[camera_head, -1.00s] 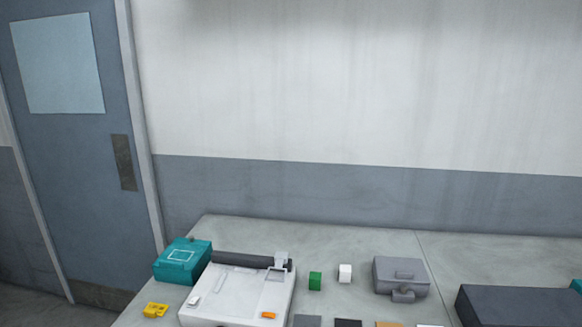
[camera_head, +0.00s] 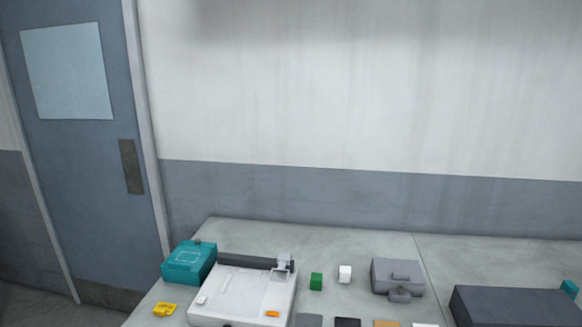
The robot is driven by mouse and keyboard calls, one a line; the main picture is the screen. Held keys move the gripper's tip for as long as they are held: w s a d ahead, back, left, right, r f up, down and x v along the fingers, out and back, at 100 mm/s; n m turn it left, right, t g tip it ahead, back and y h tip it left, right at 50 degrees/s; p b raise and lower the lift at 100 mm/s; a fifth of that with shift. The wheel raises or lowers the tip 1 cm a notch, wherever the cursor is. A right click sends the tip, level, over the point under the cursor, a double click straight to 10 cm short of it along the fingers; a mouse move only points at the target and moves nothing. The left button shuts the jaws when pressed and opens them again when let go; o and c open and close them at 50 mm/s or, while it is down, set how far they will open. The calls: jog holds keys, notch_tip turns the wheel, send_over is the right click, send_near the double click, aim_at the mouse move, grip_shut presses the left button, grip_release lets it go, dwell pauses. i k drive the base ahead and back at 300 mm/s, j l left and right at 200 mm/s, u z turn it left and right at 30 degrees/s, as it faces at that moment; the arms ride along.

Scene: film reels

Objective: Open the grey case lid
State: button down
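The grey case (camera_head: 397,274) sits on the table, right of the middle.
A white machine (camera_head: 240,293) with a dark roller stands left, beside a teal case (camera_head: 189,262) and a yellow piece (camera_head: 165,309). A dark box (camera_head: 512,306) is at right. The table (camera_head: 330,240) behind is clear.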

aim_at(399, 268)
jog(key=i+z, duration=0.3)
jog(key=i, duration=0.55)
